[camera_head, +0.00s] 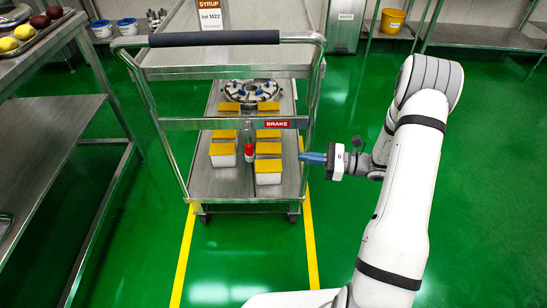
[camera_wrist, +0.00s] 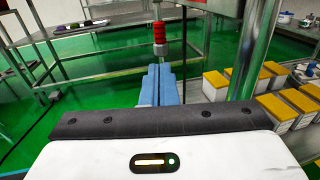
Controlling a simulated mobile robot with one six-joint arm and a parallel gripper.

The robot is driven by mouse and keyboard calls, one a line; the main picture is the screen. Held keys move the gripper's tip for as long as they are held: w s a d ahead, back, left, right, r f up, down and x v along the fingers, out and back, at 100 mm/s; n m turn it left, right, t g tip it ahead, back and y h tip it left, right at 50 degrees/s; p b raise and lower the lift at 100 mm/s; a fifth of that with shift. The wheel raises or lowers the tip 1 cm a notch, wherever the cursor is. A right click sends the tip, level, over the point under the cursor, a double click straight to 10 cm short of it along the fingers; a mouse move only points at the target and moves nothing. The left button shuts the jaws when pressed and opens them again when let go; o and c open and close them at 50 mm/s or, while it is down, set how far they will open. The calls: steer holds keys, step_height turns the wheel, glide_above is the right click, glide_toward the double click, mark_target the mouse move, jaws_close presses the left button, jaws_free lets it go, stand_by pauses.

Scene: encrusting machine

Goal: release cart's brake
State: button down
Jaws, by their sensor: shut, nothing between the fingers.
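The steel cart (camera_head: 230,38) stands in the middle of the head view. A red BRAKE label (camera_head: 277,124) is on its front crossbar. Beside the label, a brake lever with a red grip (camera_head: 249,150) hangs down, with a metal piece below the red. The red grip also shows in the wrist view (camera_wrist: 159,33), just beyond my fingertips. My gripper (camera_head: 301,157) has blue fingers that are shut and empty. In the head view it is right of the lever, pointing left at about grip height, near the cart's right upright. In the wrist view the fingers (camera_wrist: 156,70) point toward the metal end.
White boxes with yellow lids (camera_head: 268,165) and a round black-and-silver part (camera_head: 250,90) sit on the cart's lower shelf. Yellow floor lines (camera_head: 183,255) flank the cart. A steel table (camera_head: 58,118) stands at left. Green floor is open at right.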

steer(key=b, duration=0.3)
glide_toward(249, 143)
steer(key=w+a+f, duration=0.2)
steer(key=a+f, duration=0.1)
steer(key=a, duration=0.3)
steer(key=shift+f, duration=0.4)
steer(key=shift+w, duration=0.1)
steer(key=shift+a, duration=0.15)
